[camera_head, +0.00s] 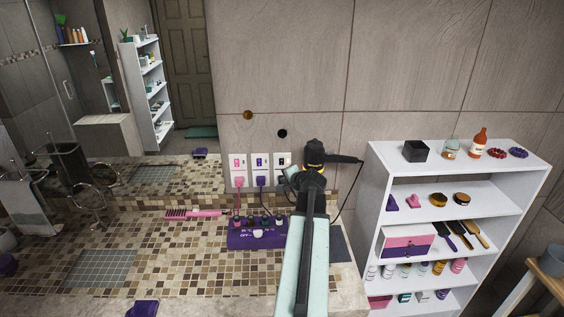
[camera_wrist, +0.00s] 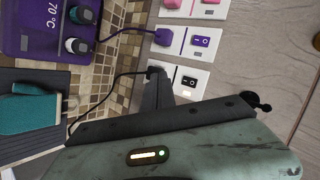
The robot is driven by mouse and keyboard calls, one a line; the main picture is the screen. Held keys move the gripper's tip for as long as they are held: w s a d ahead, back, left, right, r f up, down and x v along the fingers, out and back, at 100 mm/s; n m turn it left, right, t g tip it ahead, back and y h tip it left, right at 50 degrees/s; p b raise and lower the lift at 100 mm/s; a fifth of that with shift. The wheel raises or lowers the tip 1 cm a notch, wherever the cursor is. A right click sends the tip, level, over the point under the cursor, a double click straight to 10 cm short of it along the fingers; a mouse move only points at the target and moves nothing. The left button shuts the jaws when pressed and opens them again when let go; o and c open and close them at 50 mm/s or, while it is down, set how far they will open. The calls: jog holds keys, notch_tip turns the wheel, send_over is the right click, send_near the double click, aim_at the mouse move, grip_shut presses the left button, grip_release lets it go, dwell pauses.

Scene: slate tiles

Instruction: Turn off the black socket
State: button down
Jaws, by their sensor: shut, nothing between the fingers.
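The black socket (camera_wrist: 179,87) is a white wall plate with a black rocker switch (camera_wrist: 190,81), clear to see in the wrist view. In the head view the black socket (camera_head: 283,159) is the rightmost of three, and my arm partly covers it. My gripper (camera_wrist: 158,76) is shut and empty. Its dark fingertips appear at the left side of the black socket, over the plug area, left of the rocker. I cannot tell whether they touch. A black cord runs left from there.
A purple socket (camera_head: 260,162) and a pink socket (camera_head: 238,163) sit beside the black one, both with plugs in. A purple heater box (camera_head: 257,239) with bottles stands on the tiled counter below. A white shelf (camera_head: 375,211) stands at the right.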

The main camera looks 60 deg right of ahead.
jog(key=shift+d, duration=0.1)
jog(key=p, duration=0.1)
send_near(280, 164)
jog(key=shift+a+f+x, duration=0.15)
jog(key=shift+x, duration=0.95)
jog(key=shift+a+f+x, duration=0.15)
jog(key=shift+f+x, duration=0.05)
jog(key=shift+x, duration=0.95)
jog(key=shift+d, duration=0.1)
jog(key=shift+w+d+r, duration=0.1)
jog(key=shift+w+d, duration=0.15)
jog(key=shift+w+d+p, duration=0.2)
jog(key=shift+d+p, duration=0.1)
dwell(0.6)
jog(key=shift+s+a, duration=0.1)
jog(key=shift+a, duration=0.05)
jog(key=shift+s+a, duration=0.35)
jog(key=shift+a, duration=0.15)
dwell(0.3)
